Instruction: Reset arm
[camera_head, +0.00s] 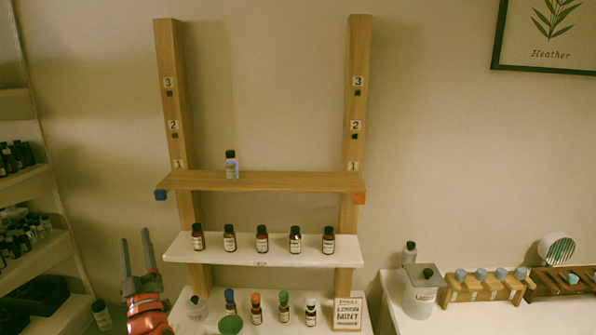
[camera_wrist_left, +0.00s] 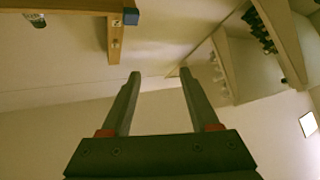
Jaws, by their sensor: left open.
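My left gripper (camera_head: 137,258) is at the lower left of the head view, left of the wooden rack and clear of it. Its two grey fingers point up and stand apart with nothing between them. In the left wrist view the same gripper (camera_wrist_left: 160,75) is open and empty. A lone bottle (camera_head: 232,165) stands upright on the upper wooden shelf (camera_head: 285,181), which also shows with its blue end block in the left wrist view (camera_wrist_left: 75,6). My right gripper is not in either view.
Several dark bottles (camera_head: 262,239) stand on the white middle shelf (camera_head: 212,256). Bottles with coloured caps and a lemon mint sign (camera_head: 347,314) stand on the lowest shelf. A side shelf unit (camera_head: 38,262) is at left. A jar (camera_head: 420,292) and wooden rack (camera_head: 489,287) sit at right.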

